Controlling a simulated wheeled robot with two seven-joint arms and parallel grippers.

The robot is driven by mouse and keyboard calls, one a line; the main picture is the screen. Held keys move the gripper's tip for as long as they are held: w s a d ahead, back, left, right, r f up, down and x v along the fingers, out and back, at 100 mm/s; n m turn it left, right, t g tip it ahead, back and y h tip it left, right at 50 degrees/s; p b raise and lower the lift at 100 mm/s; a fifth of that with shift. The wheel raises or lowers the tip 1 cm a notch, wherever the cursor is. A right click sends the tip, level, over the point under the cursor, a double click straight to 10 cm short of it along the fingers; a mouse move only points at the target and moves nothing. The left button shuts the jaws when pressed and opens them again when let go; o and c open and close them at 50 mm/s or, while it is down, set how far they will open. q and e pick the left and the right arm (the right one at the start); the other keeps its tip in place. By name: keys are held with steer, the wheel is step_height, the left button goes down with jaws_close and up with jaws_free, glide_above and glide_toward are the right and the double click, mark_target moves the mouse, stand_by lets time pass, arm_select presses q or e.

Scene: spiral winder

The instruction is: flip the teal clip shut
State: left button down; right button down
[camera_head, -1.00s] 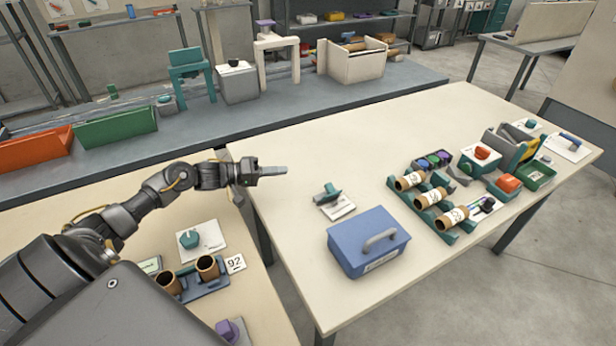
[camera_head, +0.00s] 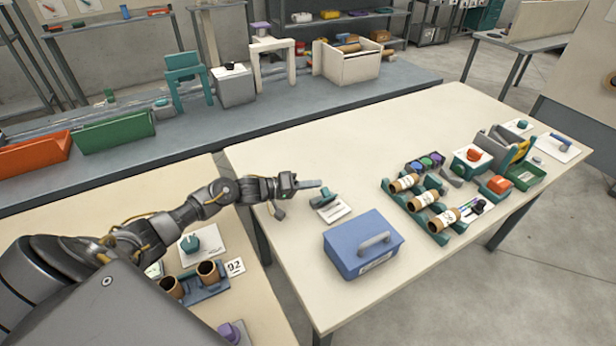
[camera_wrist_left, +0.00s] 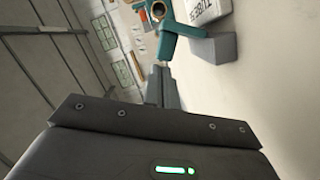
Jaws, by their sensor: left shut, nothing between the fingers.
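The teal clip (camera_head: 325,196) stands at the left part of the large table, beside a white card (camera_head: 334,211). In the left wrist view the clip's teal lever (camera_wrist_left: 170,42) sticks up away from the table, beside a grey block and the lettered card (camera_wrist_left: 206,11). My left gripper (camera_head: 316,184) is shut and empty, its fingertips just left of and above the clip. In the left wrist view the shut fingers (camera_wrist_left: 162,80) point at the lever; whether they touch it I cannot tell. My right gripper is not in view.
A blue box (camera_head: 362,243) with a grey handle stands in front of the clip. Brown tubes (camera_head: 423,200) lie in a teal rack to the right, with more small items beyond. The table behind the clip is clear.

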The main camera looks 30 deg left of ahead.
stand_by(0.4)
arm_select(q)
steer(key=shift+d+r+m+p, duration=0.1)
steer(key=shift+d+m+p, duration=0.1)
steer(key=shift+m+p, duration=0.15)
